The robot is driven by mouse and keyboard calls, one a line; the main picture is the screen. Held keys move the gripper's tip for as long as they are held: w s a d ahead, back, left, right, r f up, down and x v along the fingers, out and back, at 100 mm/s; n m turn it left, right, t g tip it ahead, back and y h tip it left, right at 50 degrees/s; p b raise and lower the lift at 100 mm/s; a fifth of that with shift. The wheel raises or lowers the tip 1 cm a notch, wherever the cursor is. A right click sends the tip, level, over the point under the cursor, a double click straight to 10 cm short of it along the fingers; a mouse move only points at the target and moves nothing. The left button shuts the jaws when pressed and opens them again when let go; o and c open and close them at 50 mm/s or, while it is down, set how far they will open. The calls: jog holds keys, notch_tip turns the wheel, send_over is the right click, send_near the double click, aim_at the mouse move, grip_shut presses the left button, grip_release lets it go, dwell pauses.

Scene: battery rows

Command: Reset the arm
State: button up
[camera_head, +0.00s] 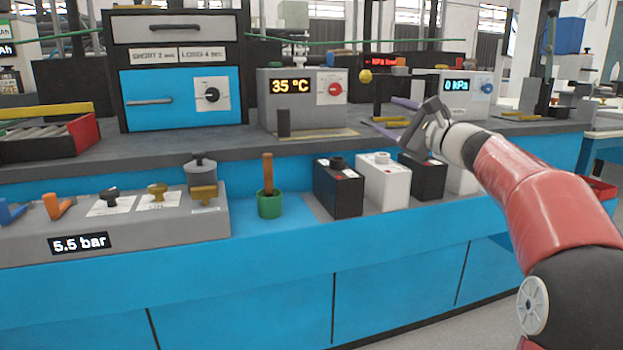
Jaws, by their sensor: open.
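My gripper (424,124) is at the end of my red arm, at the right of the head view. It is open, with no object visible in it. It is above the row of battery boxes, near the grey bench edge. Below it in the picture are a black battery (429,177) and a white battery (383,184). Another black battery (338,190) stands at the left end of the row. A further white battery (459,180) is partly hidden behind my gripper and arm.
A grey box reading 35 °C (303,113) and one reading 0 kPa (458,103) stand on the bench. A green cup (269,205) holds a brown stick. A valve panel reading 5.5 bar (130,225) is at left, and a blue oven (160,113) behind. Floor at lower right is clear.

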jog(key=s+a+f+n+g+h+p, duration=0.2)
jog(key=s+a+f+n+g+h, duration=0.25)
jog(key=s, duration=0.55)
jog(key=s+a+f+n+g+h+p, duration=0.1)
jog(key=s+a+f+n+g+p, duration=0.15)
jog(key=s+a+f+n, duration=0.55)
jog(key=s+d+f+n+g+h+p, duration=0.1)
jog(key=s+d+f, duration=0.4)
jog(key=s, duration=0.6)
jog(key=s+d+f+n+g+h+p, duration=0.1)
jog(key=s+d+f+n+g+h, duration=0.1)
jog(key=s+d+f+n+h, duration=0.2)
jog(key=s+d+f+h, duration=0.1)
jog(key=s+f, duration=0.2)
jog(key=s, duration=0.4)
jog(key=shift+s+d+f+h, duration=0.15)
jog(key=shift+d+f+h, duration=0.05)
jog(key=shift+h, duration=0.05)
jog(key=shift+c, duration=0.4)
